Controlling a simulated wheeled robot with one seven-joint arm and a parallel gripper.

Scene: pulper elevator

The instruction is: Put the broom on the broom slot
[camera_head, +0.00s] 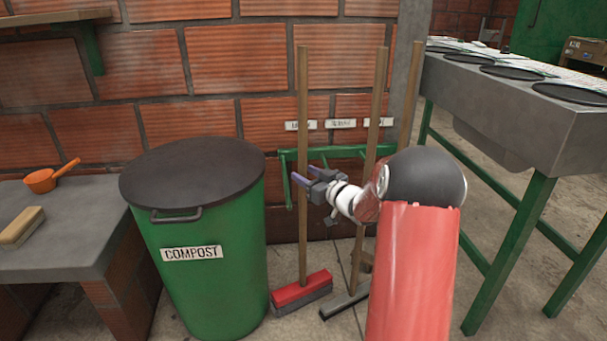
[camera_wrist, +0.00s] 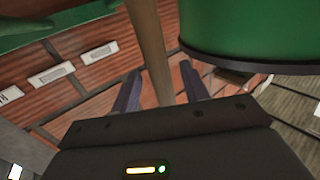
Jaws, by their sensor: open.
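The broom has a long wooden handle (camera_head: 302,120) and a red head (camera_head: 300,289) on the floor, and it stands nearly upright by the brick wall. My gripper (camera_head: 305,176) is open at the handle, around its middle height. In the wrist view the handle (camera_wrist: 149,40) runs between the two open fingers of my gripper (camera_wrist: 161,70); whether either finger touches it I cannot tell. The green rack (camera_head: 340,152) with slots is on the wall behind, partly hidden by handles and my arm. White labels (camera_head: 342,123) are above it, too small to read surely.
A second wooden-handled tool (camera_head: 375,100) with a dark floor head (camera_head: 345,302) stands just right of the broom, and a third handle (camera_head: 411,95) is beyond it. A green compost bin (camera_head: 215,285) is close on the left. A metal counter (camera_head: 500,105) is on the right.

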